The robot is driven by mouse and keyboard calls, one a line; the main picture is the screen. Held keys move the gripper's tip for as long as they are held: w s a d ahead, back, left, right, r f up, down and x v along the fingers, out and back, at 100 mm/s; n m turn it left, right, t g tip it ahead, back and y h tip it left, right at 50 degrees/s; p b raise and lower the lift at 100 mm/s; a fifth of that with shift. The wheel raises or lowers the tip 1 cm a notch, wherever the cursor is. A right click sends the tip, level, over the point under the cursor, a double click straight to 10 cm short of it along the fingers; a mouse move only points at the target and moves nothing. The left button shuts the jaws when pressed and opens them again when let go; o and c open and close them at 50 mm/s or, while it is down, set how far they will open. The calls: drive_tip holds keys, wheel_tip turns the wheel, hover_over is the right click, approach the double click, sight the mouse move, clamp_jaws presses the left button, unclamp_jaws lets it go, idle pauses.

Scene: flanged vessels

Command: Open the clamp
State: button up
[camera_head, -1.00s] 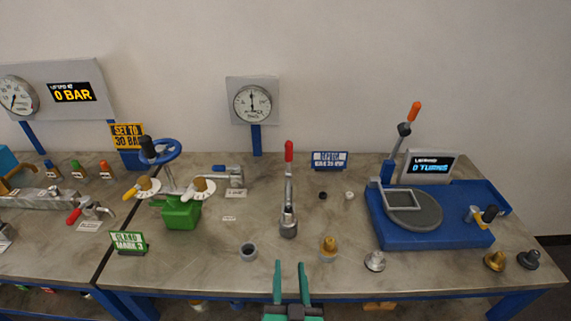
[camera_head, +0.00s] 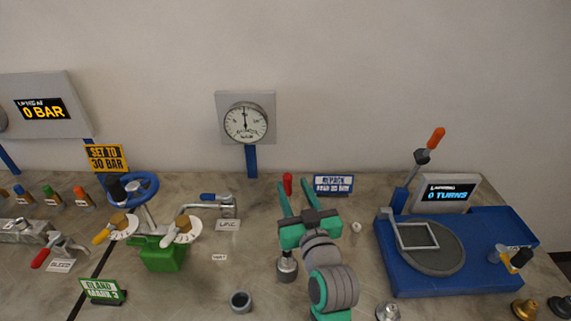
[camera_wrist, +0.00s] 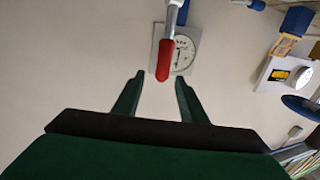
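The clamp has an upright lever with a red grip (camera_head: 287,183) and a grey metal base (camera_head: 287,269) on the bench. In the head view my gripper (camera_head: 296,192) is in front of the lever and hides most of its shaft. My gripper is open and empty, with its green fingers spread. In the wrist view the red grip (camera_wrist: 165,62) shows just beyond the fingertips of my gripper (camera_wrist: 159,78), roughly between them. I cannot see contact.
A round gauge (camera_head: 246,123) stands behind the clamp. A green block with dials (camera_head: 163,255) and a blue handwheel (camera_head: 132,188) are to the left. A blue tray with a round plate (camera_head: 490,276) is to the right. A grey cup (camera_head: 240,302) sits near the front.

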drive_tip(key=x, duration=0.9)
drive_tip(key=shift+a, duration=0.2)
drive_tip(key=shift+s, duration=0.1)
drive_tip(key=shift+c, duration=0.3)
clamp_jaws()
